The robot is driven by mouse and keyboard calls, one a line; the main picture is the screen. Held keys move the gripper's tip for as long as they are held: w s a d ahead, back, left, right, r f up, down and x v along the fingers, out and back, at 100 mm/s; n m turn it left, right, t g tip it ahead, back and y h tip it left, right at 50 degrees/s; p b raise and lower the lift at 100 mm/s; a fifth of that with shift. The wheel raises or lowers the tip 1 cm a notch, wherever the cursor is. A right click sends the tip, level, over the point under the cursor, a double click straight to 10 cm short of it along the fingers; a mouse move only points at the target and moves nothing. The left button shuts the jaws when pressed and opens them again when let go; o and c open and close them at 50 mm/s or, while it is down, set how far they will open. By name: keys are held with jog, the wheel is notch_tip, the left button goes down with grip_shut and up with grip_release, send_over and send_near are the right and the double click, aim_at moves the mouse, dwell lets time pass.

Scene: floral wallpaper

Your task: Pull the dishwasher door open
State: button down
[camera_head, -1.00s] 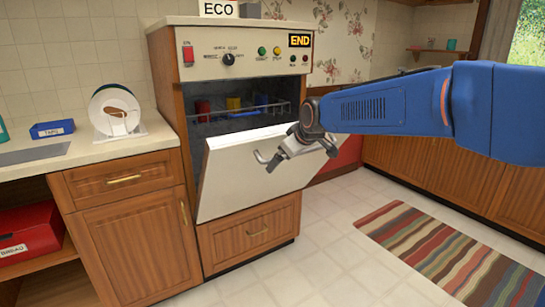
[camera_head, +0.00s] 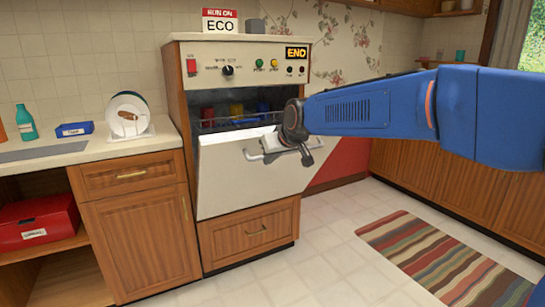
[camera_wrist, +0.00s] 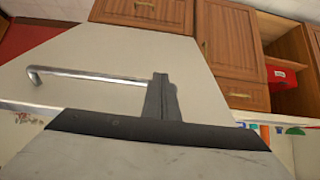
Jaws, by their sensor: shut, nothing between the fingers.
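The white dishwasher door (camera_head: 225,180) stands partly open, its top tilted outward from the cream control panel (camera_head: 250,60). Its metal bar handle (camera_head: 253,157) shows in the head view, partly covered by my gripper (camera_head: 298,154). In the wrist view the handle (camera_wrist: 85,77) runs across the pale door (camera_wrist: 120,55) to my gripper's fingers (camera_wrist: 160,95). The fingers are shut and empty, at one end of the bar. I cannot tell whether they touch it.
A rack with coloured items (camera_head: 236,108) shows inside the dishwasher. A drawer (camera_head: 250,233) lies below the door. A wooden cabinet (camera_head: 140,235) and a counter (camera_head: 85,152) with plates (camera_head: 128,115) stand left. The floor in front is clear, with a striped rug (camera_head: 430,255) at right.

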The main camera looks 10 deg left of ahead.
jog(key=x, duration=0.6)
jog(key=shift+s+d+f, duration=0.1)
jog(key=shift+s+f, duration=0.1)
jog(key=shift+f, duration=0.15)
dwell(0.6)
